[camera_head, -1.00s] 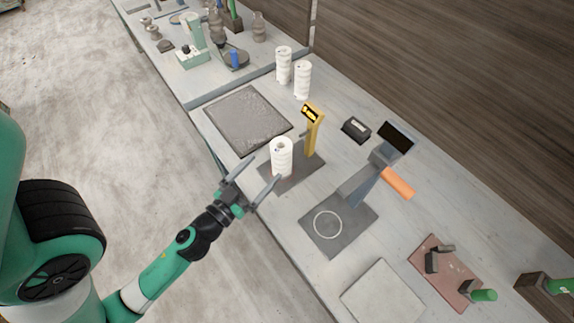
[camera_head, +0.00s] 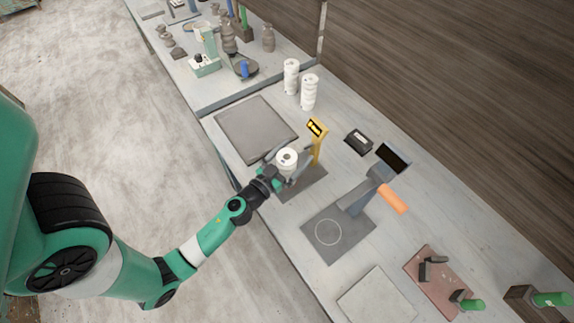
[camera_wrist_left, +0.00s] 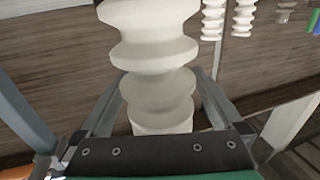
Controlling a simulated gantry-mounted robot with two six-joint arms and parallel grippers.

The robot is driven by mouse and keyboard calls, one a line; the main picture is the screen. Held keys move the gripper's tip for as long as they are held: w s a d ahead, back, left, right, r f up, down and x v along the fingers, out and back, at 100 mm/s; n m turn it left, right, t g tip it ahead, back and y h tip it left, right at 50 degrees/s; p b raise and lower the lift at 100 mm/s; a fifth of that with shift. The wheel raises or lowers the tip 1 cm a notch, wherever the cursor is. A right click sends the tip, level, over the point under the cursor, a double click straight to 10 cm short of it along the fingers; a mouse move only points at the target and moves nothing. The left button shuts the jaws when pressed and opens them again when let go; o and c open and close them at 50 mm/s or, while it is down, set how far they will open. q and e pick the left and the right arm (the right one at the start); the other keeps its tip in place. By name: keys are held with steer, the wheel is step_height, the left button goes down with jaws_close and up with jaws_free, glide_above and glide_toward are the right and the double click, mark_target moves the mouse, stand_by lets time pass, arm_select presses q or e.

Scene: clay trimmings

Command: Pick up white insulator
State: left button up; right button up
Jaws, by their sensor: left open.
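A white ribbed insulator (camera_head: 287,158) stands upright on a dark grey mat (camera_head: 312,180) beside a yellow post (camera_head: 317,150). My left gripper (camera_head: 290,170) reaches it from the front left, open, with its fingers on either side of the insulator. In the left wrist view the insulator (camera_wrist_left: 155,65) fills the middle, between the two open fingers (camera_wrist_left: 158,100). Its top is cut off there. Two more white insulators, one nearer (camera_head: 309,92) and one farther (camera_head: 291,76), stand upright farther back on the table. My right gripper is not seen.
A dark slab (camera_head: 255,128) lies behind the gripper. A grey stand with an orange handle (camera_head: 391,199) and a mat with a white circle (camera_head: 338,236) are to the right. A small black box (camera_head: 358,141) sits near the wall. The near table edge runs beneath my arm.

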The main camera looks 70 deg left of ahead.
arm_select(q)
jaws_close()
stand_by(0.5)
steer(key=shift+r, duration=0.1)
step_height(320, 180, up, 10)
steer(key=p, duration=0.9)
steer(key=shift+p, duration=0.4)
steer(key=shift+s, duration=0.1)
